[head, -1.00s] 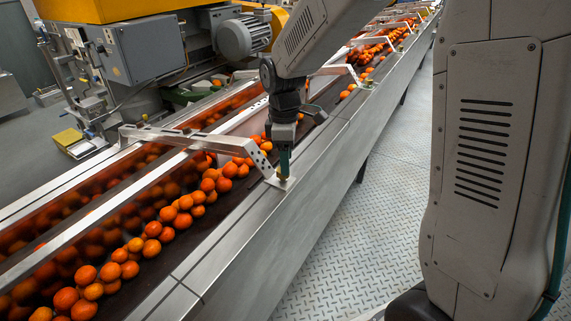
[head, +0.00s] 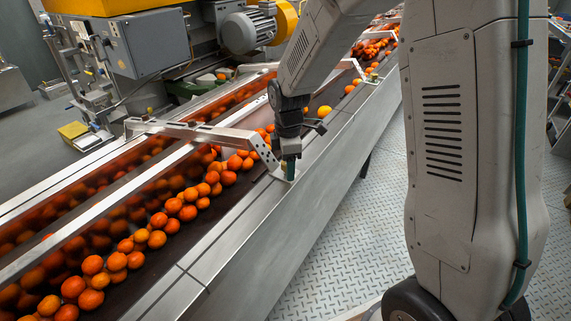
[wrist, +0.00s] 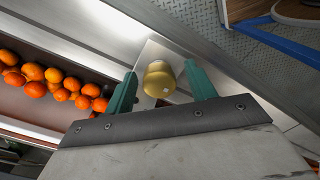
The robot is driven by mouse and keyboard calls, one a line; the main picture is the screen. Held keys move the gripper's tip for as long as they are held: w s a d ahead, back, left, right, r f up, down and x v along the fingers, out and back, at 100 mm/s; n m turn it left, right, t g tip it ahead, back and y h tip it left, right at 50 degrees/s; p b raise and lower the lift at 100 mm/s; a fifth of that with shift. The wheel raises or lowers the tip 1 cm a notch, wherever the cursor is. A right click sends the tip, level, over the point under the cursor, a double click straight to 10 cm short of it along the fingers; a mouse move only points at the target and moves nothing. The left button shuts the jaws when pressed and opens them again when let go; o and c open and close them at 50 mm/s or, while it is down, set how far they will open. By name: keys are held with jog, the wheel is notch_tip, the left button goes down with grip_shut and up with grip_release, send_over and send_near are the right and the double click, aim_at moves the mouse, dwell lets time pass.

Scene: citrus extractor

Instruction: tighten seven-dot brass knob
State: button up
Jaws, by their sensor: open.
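A brass knob (wrist: 158,80) sits on a flat metal foot plate of the guide rail bracket (head: 262,152). In the wrist view I see its rounded top and one small pale dot; I cannot make out seven dots. My gripper (wrist: 161,70) is open, with one green finger on the left of the knob and one on the right. A gap shows on both sides, so neither finger appears to touch it. In the head view my gripper (head: 290,172) points down over the foot plate, and the knob is mostly hidden behind the fingers.
Oranges (head: 183,207) lie along the dark conveyor belt left of the bracket. The steel conveyor side (head: 262,245) runs diagonally beside it. Other brackets stand farther along the rail. A grey motor (head: 250,28) and a control box (head: 147,45) are behind. Checkered floor (head: 350,225) lies right.

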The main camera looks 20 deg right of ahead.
jog(key=c, duration=1)
jog(key=shift+o, duration=0.2)
jog(key=shift+a, duration=0.2)
jog(key=shift+d, duration=0.1)
